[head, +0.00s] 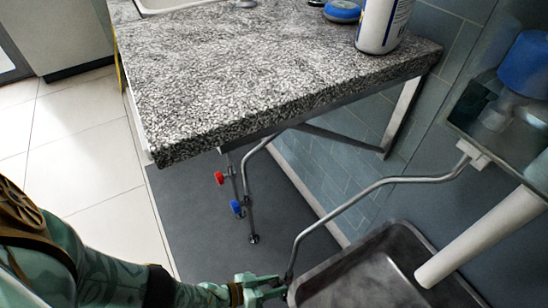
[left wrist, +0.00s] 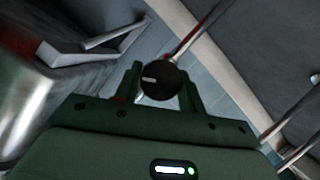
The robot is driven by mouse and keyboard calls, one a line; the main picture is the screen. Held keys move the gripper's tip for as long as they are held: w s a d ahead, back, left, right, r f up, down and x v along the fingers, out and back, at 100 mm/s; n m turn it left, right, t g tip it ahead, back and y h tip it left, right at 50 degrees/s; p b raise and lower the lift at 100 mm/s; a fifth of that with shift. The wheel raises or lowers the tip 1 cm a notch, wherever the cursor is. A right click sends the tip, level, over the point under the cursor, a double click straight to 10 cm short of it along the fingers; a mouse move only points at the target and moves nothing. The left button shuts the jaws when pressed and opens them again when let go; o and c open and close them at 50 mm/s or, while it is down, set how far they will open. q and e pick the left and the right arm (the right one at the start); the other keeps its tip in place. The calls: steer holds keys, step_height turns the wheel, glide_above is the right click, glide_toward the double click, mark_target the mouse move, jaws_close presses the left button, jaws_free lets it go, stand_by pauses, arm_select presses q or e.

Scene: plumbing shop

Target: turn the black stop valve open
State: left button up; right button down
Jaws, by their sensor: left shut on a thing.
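The black stop valve (left wrist: 160,84) shows as a round black knob in the left wrist view, with a short white mark lying nearly level on its left half. My left gripper (head: 279,284) has one finger on each side of the knob and is shut on it; its fingers also show in the left wrist view (left wrist: 160,92). In the head view the knob is mostly hidden at the gripper's tips, at the lower end of a bent metal pipe (head: 345,206). My right gripper is not in view.
A red valve (head: 219,178) and a blue valve (head: 236,207) sit on thin pipes under the speckled countertop (head: 250,75). A dark grey tray (head: 350,268) lies right of my left gripper. A white pipe (head: 480,238) slants down above the tray. Grey floor is clear left of the pipes.

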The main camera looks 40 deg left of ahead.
arm_select(q)
steer(key=shift+a+n, duration=0.1)
steer(key=shift+n, duration=0.2)
steer(key=o, duration=1)
steer(key=shift+c, duration=0.2)
steer(key=shift+s+a+r, duration=0.1)
steer(key=shift+s, duration=0.1)
steer(key=p+v, duration=0.4)
steer(key=v, duration=1.2)
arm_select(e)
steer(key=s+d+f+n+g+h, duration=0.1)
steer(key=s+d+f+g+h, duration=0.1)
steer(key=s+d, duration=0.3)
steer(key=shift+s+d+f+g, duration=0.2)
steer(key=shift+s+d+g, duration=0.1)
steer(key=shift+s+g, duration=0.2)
arm_select(q)
steer(key=shift+w+a, duration=0.1)
